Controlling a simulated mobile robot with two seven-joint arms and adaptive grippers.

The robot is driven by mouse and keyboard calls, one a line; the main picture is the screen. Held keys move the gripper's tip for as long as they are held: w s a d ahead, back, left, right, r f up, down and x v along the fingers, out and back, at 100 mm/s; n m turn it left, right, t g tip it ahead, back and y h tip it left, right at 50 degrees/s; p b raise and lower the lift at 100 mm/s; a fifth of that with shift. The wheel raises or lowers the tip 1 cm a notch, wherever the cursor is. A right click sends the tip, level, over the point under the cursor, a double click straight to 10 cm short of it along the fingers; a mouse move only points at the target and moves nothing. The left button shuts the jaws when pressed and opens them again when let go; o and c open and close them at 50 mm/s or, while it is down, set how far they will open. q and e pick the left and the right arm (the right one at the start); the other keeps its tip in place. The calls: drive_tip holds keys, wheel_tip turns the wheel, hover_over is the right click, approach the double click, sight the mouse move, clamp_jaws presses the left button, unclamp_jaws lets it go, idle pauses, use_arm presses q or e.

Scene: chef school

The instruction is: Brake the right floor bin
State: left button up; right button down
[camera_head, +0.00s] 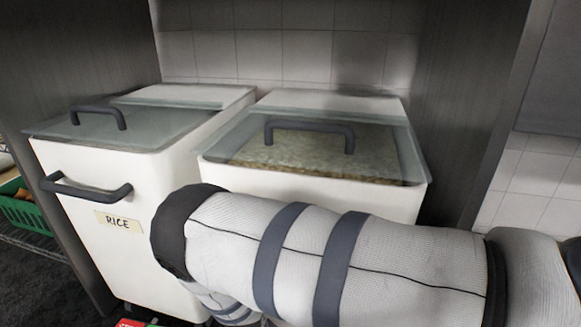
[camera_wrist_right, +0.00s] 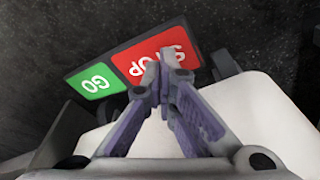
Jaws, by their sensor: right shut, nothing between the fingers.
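The right floor bin (camera_head: 300,198) is white with a clear lid and dark handle, and pale grain shows inside. My right arm crosses in front of it and hides its lower front. In the right wrist view, a pedal plate has a red STOP half (camera_wrist_right: 150,60) and a green GO half (camera_wrist_right: 95,82). My right gripper (camera_wrist_right: 165,58) is shut and empty, its fingertips over the STOP half. I cannot tell if they touch it. The gripper itself is hidden in the head view. My left gripper is not in view.
A white bin labelled RICE (camera_head: 120,222) stands close on the left, with a dark front handle (camera_head: 90,188). Part of a red and green plate (camera_head: 130,323) shows low in front. A green crate (camera_head: 25,210) is at far left. Dark panels flank the bins.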

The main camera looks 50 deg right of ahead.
drive_tip(key=shift+f+b, duration=1.05)
drive_tip(key=shift+f, duration=0.45)
idle(0.5)
wheel_tip(320, 180, up, 7)
drive_tip(key=p, duration=0.4)
drive_tip(key=shift+r+p, duration=0.1)
drive_tip(key=shift+p, duration=0.25)
